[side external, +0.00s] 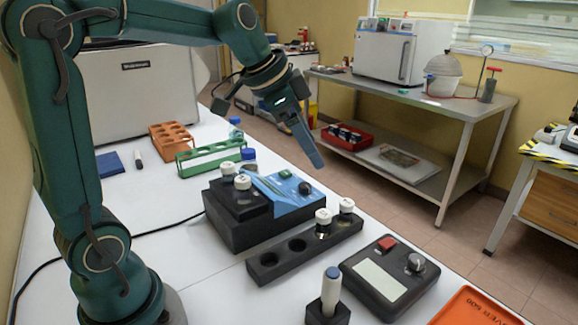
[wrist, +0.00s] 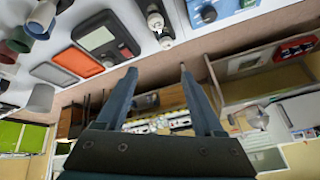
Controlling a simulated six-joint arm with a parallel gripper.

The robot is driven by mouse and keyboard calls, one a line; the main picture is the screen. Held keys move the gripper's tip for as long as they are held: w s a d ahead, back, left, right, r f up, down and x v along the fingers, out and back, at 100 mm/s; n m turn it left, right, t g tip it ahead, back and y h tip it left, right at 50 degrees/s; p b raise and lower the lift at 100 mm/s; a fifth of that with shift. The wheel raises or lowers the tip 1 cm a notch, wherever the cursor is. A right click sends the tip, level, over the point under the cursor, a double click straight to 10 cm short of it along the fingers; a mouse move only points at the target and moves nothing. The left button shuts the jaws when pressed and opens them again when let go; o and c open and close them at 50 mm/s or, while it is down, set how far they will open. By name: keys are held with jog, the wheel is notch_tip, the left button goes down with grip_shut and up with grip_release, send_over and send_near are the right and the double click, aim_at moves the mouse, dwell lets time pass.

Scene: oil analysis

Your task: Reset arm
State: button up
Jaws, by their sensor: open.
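My arm is raised over the white bench, and my gripper (side external: 318,160) hangs in free air above and behind the black and blue instrument (side external: 235,225). In the wrist view my gripper (wrist: 158,68) shows two blue fingers spread apart with nothing between them. Two white-capped vials stand in the instrument's left part. A black rack (side external: 268,262) in front of it holds two white-capped vials (side external: 323,217) at its right end; its two left holes are empty. The wrist view is tilted and looks out past the bench edge.
A control box (side external: 375,283) with a red button, a small stand with a white-handled tool (side external: 330,290) and an orange tray (side external: 475,312) are at the front. Green (side external: 212,157) and orange (side external: 172,140) racks stand behind. A side table (side external: 440,98) is across the aisle.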

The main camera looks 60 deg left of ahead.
jog(key=s+d+n, duration=0.1)
jog(key=s+d, duration=0.4)
jog(key=s, duration=0.6)
jog(key=s+f+n+y, duration=0.1)
jog(key=s+f+n, duration=0.3)
jog(key=s+f, duration=0.1)
jog(key=shift+s+a+f+n+g, duration=0.3)
jog(key=shift+s+a+n, duration=0.1)
jog(key=shift+s, duration=0.1)
jog(key=shift+c, duration=0.2)
